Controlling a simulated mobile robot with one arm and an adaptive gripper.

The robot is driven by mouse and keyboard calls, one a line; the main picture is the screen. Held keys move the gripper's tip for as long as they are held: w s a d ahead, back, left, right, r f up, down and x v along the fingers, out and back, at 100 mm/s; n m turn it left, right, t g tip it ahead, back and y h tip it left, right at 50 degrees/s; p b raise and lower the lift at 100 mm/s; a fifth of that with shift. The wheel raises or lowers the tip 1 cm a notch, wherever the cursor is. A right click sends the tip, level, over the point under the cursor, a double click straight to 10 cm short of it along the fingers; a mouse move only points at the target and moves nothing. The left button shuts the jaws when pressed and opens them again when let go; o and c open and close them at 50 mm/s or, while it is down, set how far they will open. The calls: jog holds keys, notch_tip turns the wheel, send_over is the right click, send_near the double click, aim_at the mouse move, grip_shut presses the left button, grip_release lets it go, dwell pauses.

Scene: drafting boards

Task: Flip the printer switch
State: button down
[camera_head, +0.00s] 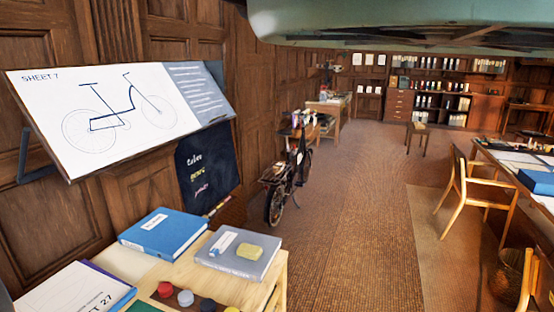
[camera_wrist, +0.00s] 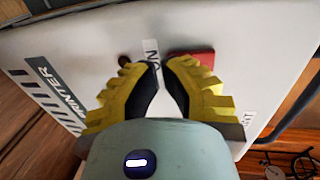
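In the wrist view, a pale panel (camera_wrist: 75,52) carries a dark label reading PRINTER (camera_wrist: 58,88). A small dark brown round part (camera_wrist: 124,59), a white label reading ON upside down (camera_wrist: 151,52) and a red block-like part (camera_wrist: 193,55) sit along it. I cannot tell which part is the switch. My gripper (camera_wrist: 161,65), with yellow and black fingers, points at the panel near the ON label. Its tips are nearly together, with nothing seen between them. The brown part is left of the tips and the red part right. Contact cannot be told. The head view shows neither panel nor gripper.
In the head view, a drafting board (camera_head: 120,105) hangs on the left wall above a wooden desk (camera_head: 268,278) with blue and grey binders. A bicycle (camera_head: 285,180) stands beyond. The floor (camera_head: 345,235) is clear in the middle. Chairs (camera_head: 468,190) stand at the right.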

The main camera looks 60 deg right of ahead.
jog(key=shift+f+b, duration=0.4)
jog(key=shift+f, duration=0.05)
jog(key=shift+r, duration=0.1)
jog(key=shift+r+p, duration=2.65)
jog(key=shift+r, duration=0.85)
jog(key=shift+f, duration=0.1)
